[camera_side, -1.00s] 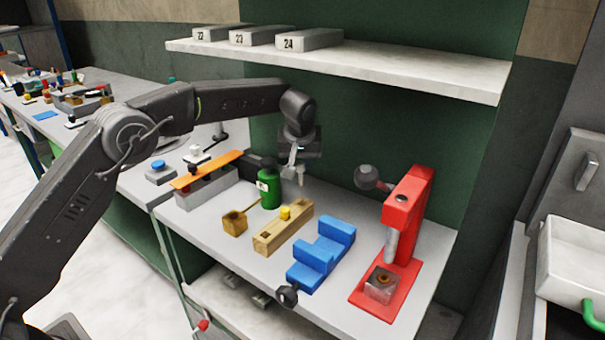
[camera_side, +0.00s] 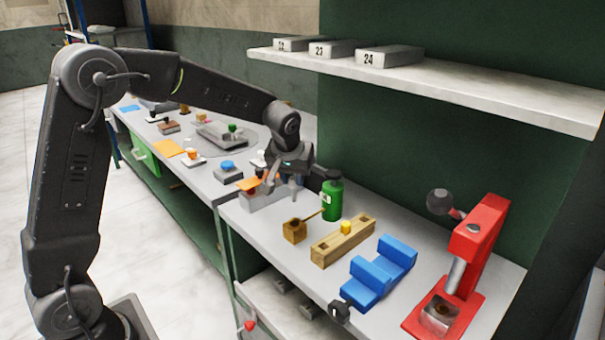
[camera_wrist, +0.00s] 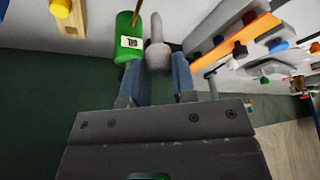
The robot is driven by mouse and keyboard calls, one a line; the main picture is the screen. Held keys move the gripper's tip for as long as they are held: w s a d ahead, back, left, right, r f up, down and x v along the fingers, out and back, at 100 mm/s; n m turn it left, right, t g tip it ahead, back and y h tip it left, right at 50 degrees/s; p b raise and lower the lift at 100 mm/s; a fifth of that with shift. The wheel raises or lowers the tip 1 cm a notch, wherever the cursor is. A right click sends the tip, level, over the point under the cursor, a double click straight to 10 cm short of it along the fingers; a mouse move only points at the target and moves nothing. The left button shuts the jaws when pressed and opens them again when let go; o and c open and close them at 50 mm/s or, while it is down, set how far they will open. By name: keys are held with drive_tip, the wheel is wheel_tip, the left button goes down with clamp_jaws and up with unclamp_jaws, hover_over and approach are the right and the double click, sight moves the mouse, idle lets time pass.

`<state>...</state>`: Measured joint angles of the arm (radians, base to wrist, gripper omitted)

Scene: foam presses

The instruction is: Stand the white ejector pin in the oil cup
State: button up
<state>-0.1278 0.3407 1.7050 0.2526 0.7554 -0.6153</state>
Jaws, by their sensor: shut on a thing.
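My gripper (camera_wrist: 157,60) is shut on the white ejector pin (camera_wrist: 157,50), a pale grey-white rod with a thick end between the fingers and a thinner end beyond. In the side view the pin (camera_side: 293,188) hangs below my gripper, left of the green cylinder. That cylinder (camera_side: 332,203) carries a label reading OIL in the wrist view (camera_wrist: 127,45) and seems to be the oil cup.
A wooden block (camera_side: 294,232), a long wooden block with a yellow peg (camera_side: 345,228), a blue vise-like block (camera_side: 378,273) and a red press (camera_side: 470,245) stand right of my gripper. An orange strip (camera_wrist: 246,38) lies left. A white shelf (camera_side: 440,84) overhangs the back.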

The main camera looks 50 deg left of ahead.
sight(293, 194)
drive_tip(key=shift+f, duration=2.9)
drive_tip(key=shift+f, duration=2.25)
drive_tip(key=o, duration=1)
drive_tip(key=v, duration=1.4)
